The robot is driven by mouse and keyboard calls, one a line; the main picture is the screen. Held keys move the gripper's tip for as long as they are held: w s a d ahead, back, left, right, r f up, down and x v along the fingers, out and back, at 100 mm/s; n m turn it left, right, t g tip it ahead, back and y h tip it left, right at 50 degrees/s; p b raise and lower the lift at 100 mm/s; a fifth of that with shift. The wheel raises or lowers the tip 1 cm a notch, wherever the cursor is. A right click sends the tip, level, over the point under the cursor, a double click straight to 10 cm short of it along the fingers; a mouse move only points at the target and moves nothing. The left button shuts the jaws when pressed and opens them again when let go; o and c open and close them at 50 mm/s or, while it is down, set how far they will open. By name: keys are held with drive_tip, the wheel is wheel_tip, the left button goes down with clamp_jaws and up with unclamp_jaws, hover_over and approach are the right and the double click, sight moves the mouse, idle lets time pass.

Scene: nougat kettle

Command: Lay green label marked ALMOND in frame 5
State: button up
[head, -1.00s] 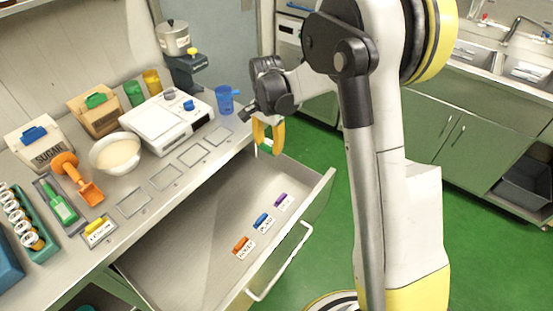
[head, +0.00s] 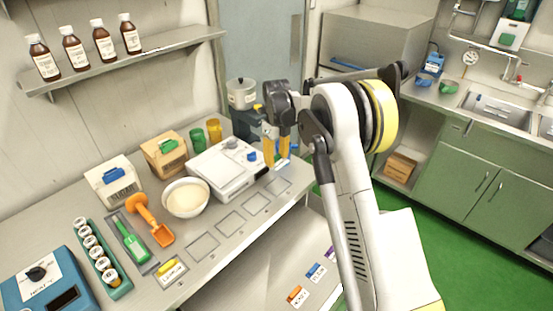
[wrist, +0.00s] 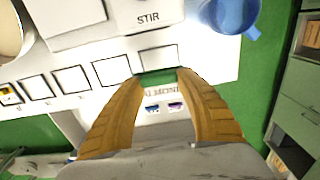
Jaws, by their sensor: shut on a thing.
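My gripper (head: 277,163) is shut on the green label (wrist: 158,78), which shows as a green strip between the fingertips in the wrist view. The gripper points down above the right end of the counter. The rightmost empty frame (head: 279,186) lies just below the fingertips in the head view; in the wrist view this frame (wrist: 158,60) is right beyond the label. I cannot tell the height of the label above the counter. Further empty frames (head: 256,204) run to the left. The leftmost frame holds a yellow label (head: 172,270).
A white stirrer (head: 222,170) stands behind the frames, with a blue cup (wrist: 228,15) near its right end. The open drawer (head: 245,285) below the counter edge holds orange (head: 296,293), blue (head: 316,270) and purple labels. A bowl (head: 186,198) stands further left.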

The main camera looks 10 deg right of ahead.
drive_tip(key=b, duration=0.4)
hover_over(276, 185)
wheel_tip(276, 185, down, 9)
drive_tip(key=shift+s+d+r, duration=0.1)
drive_tip(key=shift+s+r, duration=0.05)
drive_tip(key=shift+f+b, duration=0.65)
drive_tip(key=shift+f, duration=0.4)
drive_tip(key=shift+f+b, duration=0.4)
drive_tip(key=shift+b, duration=0.35)
idle(1.1)
drive_tip(key=o, duration=1.5)
drive_tip(key=shift+r, duration=0.1)
drive_tip(key=shift+r+p, duration=1.7)
drive_tip(key=shift+r, duration=1.75)
